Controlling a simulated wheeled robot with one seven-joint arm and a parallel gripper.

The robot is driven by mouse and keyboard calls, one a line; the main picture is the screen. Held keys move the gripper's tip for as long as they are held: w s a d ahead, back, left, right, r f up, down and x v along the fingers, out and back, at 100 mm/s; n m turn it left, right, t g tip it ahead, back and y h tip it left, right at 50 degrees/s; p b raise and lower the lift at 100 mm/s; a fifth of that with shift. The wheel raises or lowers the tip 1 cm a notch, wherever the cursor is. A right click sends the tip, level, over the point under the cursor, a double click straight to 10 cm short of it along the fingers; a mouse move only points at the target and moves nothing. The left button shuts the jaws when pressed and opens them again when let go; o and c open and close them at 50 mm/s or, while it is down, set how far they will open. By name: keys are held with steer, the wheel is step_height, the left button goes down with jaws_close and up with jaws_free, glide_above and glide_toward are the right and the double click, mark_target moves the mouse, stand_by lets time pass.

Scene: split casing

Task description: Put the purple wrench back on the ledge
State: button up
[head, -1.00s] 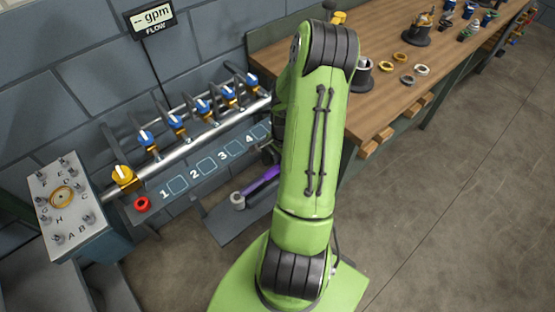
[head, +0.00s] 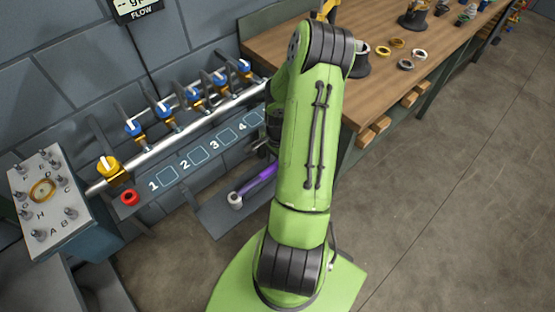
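The purple wrench (head: 262,178) shows in the head view left of my green arm, with its grey ring end (head: 235,198) toward the lower left. The far end of its handle passes behind my arm. It appears over or on the low dark grey ledge (head: 214,222) below the numbered panel; I cannot tell whether it touches it. My gripper is mostly hidden behind my arm; only dark parts near the handle's hidden end show. Whether its fingers hold the wrench is not visible.
A grey box with pegs (head: 45,190) stands left. A wooden bench (head: 375,95) stands right.

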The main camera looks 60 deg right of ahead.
steer(key=shift+o, duration=0.3)
step_height(320, 180, up, 16)
steer(key=p, duration=0.3)
steer(key=shift+d, duration=0.2)
steer(key=shift+f, duration=0.15)
stand_by(1.8)
